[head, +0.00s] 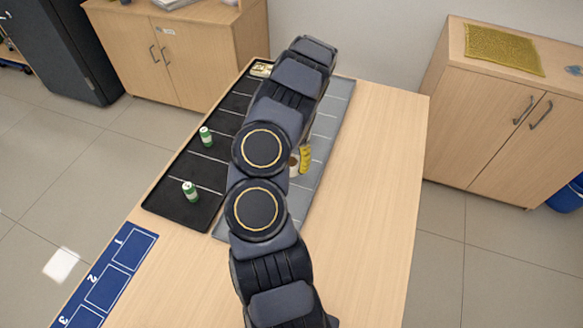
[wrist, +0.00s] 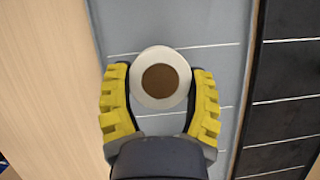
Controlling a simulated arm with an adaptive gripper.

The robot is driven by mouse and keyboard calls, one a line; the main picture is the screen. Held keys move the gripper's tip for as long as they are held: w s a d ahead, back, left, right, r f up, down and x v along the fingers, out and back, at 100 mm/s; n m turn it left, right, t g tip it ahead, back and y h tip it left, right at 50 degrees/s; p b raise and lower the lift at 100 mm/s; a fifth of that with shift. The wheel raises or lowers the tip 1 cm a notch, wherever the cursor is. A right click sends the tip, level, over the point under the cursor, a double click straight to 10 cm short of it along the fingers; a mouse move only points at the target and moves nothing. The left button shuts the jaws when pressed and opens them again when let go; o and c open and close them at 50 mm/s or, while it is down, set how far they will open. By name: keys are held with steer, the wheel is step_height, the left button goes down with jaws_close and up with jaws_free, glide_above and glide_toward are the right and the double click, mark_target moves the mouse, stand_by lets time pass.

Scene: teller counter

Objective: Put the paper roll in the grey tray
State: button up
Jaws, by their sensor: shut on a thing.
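The paper roll (wrist: 141,92) is white with a brown core and stands end-up between the yellow fingers of my gripper (wrist: 160,75) in the wrist view. My gripper is shut on it, one finger on each side. In the head view, the roll (head: 294,168) shows only in part beside a yellow finger, with my arm hiding the rest. The grey tray (head: 324,128), marked with white lines, lies under the roll; it also fills the middle of the wrist view (wrist: 190,25). I cannot tell whether the roll touches the tray floor.
A black tray (head: 172,205) lies left of the grey one. A numbered blue mat (head: 122,254) lies at the front left. The table's right side (head: 375,180) is clear.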

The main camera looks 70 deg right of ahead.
steer(key=shift+w+d+f, duration=0.1)
steer(key=shift+d+f, duration=0.2)
steer(key=shift+f, duration=0.05)
steer(key=shift+d+f, duration=0.1)
steer(key=shift+f, duration=1.5)
steer(key=shift+f, duration=0.1)
steer(key=o, duration=1.1)
steer(key=v, duration=1.2)
